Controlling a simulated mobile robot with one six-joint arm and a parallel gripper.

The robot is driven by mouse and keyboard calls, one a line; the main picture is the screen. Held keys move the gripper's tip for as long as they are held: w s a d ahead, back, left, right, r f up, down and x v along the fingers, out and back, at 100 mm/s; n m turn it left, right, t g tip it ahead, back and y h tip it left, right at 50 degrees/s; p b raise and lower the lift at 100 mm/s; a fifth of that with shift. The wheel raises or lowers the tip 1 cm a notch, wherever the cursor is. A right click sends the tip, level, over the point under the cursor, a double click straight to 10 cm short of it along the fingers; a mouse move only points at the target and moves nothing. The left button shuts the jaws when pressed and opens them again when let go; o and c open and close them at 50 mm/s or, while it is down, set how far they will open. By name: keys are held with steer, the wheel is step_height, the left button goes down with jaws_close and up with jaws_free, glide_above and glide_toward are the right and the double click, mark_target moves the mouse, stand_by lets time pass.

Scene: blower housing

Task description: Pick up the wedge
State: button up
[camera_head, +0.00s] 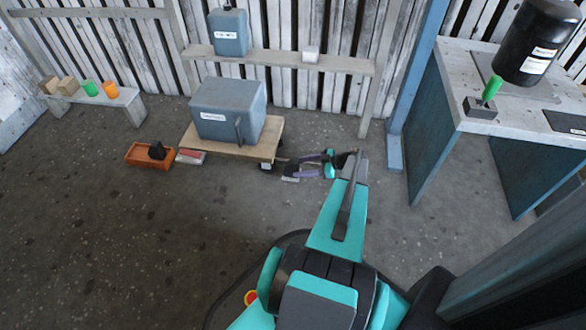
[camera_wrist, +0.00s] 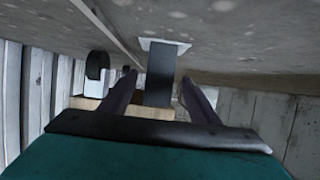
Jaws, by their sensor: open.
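A dark grey block on a pale base, which looks like the wedge (camera_head: 290,178), lies on the floor just right of the wooden dolly (camera_head: 272,148). In the wrist view the wedge (camera_wrist: 161,72) shows as a dark upright strip with a pale plate against the floor; that view is upside down. My gripper (camera_head: 297,166) is low near the floor, its purple fingers pointing left. In the wrist view my gripper (camera_wrist: 158,78) is open, with one finger on each side of the wedge. I cannot tell whether either finger touches it.
A grey-blue box (camera_head: 225,112) sits on the dolly. A dark caster (camera_wrist: 97,65) is close beside one finger. An orange tray (camera_head: 134,158) and a red-and-white item (camera_head: 191,157) lie left of the dolly. A workbench (camera_head: 455,85) stands right.

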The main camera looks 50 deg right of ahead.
mark_target(292, 160)
steer(key=shift+f+b+x, duration=0.25)
steer(key=shift+b+x, duration=0.7)
steer(key=shift+x, duration=0.55)
steer(key=shift+b+x, duration=0.35)
steer(key=shift+x, duration=0.55)
steer(key=shift+w, duration=0.1)
steer(key=shift+c, duration=0.2)
steer(key=c, duration=1.2)
steer(key=shift+r, duration=0.1)
steer(key=shift+r, duration=0.1)
step_height(292, 160, up, 10)
steer(key=p, duration=0.4)
